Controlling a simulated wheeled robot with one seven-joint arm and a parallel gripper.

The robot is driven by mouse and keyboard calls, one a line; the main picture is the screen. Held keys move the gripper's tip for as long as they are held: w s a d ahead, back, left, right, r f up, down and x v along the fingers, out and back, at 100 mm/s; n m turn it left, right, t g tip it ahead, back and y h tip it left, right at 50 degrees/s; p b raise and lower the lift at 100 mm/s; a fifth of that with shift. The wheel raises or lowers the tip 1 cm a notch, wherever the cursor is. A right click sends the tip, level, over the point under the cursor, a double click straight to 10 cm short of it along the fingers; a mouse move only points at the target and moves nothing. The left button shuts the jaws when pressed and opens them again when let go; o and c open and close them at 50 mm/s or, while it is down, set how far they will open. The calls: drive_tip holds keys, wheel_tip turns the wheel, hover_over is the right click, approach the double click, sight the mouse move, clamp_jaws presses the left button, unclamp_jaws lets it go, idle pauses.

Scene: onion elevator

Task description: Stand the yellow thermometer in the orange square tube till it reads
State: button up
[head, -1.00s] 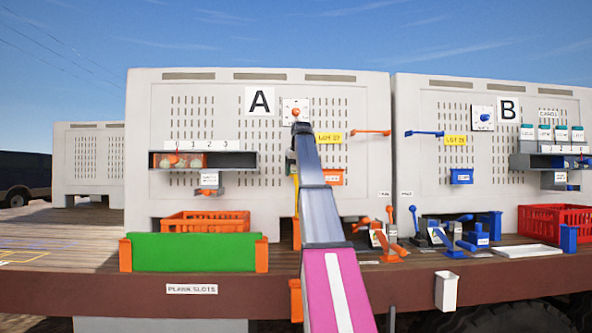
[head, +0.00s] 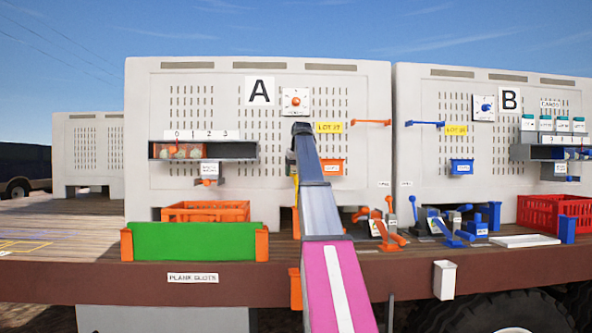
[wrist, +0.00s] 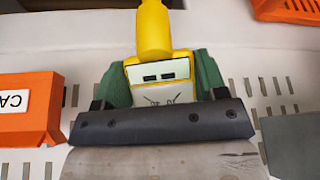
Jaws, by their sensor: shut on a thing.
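The yellow thermometer (wrist: 154,38) is between the green fingers of my gripper (wrist: 162,82) in the wrist view. Its pale display shows two dark dashes. Its yellow stem runs off the top edge, so its tip is out of sight. In the head view my arm hides the gripper; a thin yellow strip (head: 296,192) shows at the arm's left side. An orange upright piece (head: 296,223), seemingly the orange square tube, stands on the deck beneath that strip, partly behind my arm. I cannot tell whether the two touch.
An orange crate (head: 206,206) stands left of the tube, behind a green plank (head: 193,246). An orange card box (head: 332,166) hangs on panel A; it also shows in the wrist view (wrist: 28,108). Orange and blue levers (head: 388,236) crowd the deck to the right.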

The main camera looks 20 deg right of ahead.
drive_tip(key=shift+f, duration=2.15)
drive_tip(key=o, duration=1.3)
wheel_tip(320, 180, up, 10)
hover_over(296, 181)
drive_tip(key=s, duration=0.2)
drive_tip(key=shift+w+d+f, duration=0.1)
drive_tip(key=shift+w+d, duration=0.1)
drive_tip(key=shift+d, duration=0.25)
